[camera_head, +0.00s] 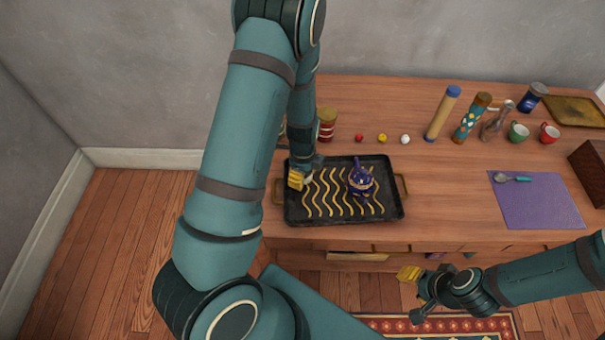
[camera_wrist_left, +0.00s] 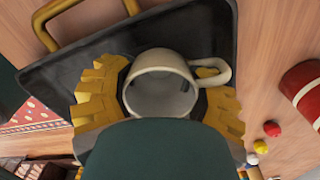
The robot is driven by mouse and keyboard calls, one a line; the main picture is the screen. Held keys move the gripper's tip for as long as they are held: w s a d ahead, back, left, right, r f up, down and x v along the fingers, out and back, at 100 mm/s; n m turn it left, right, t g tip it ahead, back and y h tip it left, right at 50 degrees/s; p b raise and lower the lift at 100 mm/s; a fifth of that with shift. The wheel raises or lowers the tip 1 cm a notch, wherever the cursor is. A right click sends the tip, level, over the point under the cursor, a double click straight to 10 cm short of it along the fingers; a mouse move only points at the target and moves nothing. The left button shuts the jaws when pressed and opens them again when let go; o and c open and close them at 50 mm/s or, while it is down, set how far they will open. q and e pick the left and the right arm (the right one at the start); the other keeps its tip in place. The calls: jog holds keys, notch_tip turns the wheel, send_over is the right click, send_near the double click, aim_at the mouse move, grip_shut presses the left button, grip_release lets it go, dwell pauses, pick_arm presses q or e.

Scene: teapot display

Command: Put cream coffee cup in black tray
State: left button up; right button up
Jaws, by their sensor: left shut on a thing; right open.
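The cream coffee cup (camera_wrist_left: 158,88) shows in the left wrist view, between the yellow fingers of my left gripper (camera_wrist_left: 162,98), with its handle to the right. My left gripper (camera_head: 301,179) is shut on it over the left part of the black tray (camera_head: 391,196). In the head view the cup is mostly hidden by the gripper. The tray also shows behind the cup in the left wrist view (camera_wrist_left: 75,70). I cannot tell whether the cup touches the tray. My right gripper (camera_head: 414,294) is open and empty in front of the table, away from the tray.
A dark blue teapot (camera_head: 361,181) stands on the tray's right half. A red jar (camera_head: 326,124) and small balls (camera_head: 382,138) lie behind the tray. Bottles, a green cup (camera_head: 518,132) and a red cup (camera_head: 549,132) stand back right. A purple mat (camera_head: 540,207) lies right.

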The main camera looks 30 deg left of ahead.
pick_arm(q)
jog(key=shift+f, duration=0.2)
jog(key=o, duration=1.3)
jog(key=shift+o, duration=0.2)
jog(key=shift+r, duration=0.1)
jog(key=shift+r, duration=0.15)
notch_tip(320, 180, up, 12)
jog(key=p, duration=0.3)
